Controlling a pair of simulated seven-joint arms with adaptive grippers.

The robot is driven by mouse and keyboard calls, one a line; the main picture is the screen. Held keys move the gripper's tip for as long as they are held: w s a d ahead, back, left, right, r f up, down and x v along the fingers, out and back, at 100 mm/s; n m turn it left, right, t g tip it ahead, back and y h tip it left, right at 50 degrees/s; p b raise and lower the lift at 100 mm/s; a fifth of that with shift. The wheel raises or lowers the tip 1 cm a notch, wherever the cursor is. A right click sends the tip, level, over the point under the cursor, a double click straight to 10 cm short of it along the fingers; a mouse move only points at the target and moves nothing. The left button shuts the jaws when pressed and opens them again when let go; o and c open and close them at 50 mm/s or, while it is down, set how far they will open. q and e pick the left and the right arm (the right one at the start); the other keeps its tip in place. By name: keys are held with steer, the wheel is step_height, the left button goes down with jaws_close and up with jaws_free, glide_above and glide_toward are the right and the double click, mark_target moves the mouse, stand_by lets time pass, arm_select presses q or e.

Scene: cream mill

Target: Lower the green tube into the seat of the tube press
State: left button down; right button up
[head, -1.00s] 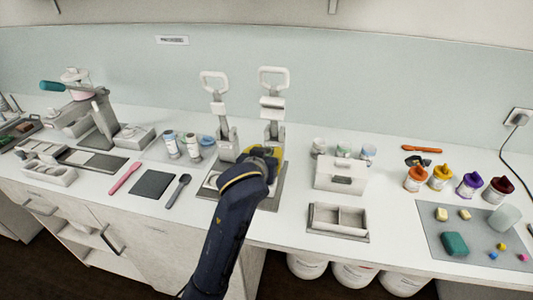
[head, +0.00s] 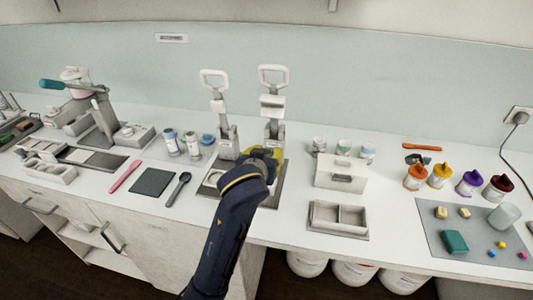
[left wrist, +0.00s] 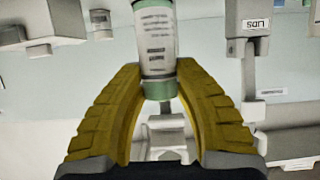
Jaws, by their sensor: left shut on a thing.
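The green tube (left wrist: 158,40), white with printed text and green bands, is between the yellow fingers of my left gripper (left wrist: 162,92) in the left wrist view. The gripper is shut on it near its green end. In the head view my left gripper (head: 264,156) is at the tube press, in front of its right-hand lever post (head: 272,105). The gripper and arm hide the tube and the seat there. A second lever post (head: 224,115) stands to the left. I cannot tell whether the tube touches the seat. My right gripper is out of view.
A grey-white caddy (head: 341,175) and a divided tray (head: 338,219) stand right of the press. Small labelled tubes (head: 171,143) stand left of it, near a dark mat (head: 152,182) and a dark spoon (head: 178,190). Open counter lies around the tray.

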arm_select(q)
steer(key=shift+f, duration=0.25)
steer(key=shift+f, duration=0.3)
steer(key=shift+f, duration=1.45)
stand_by(0.9)
steer(key=c, duration=0.9)
jaws_free()
steer(key=shift+c, duration=0.2)
steer(key=shift+r, duration=0.1)
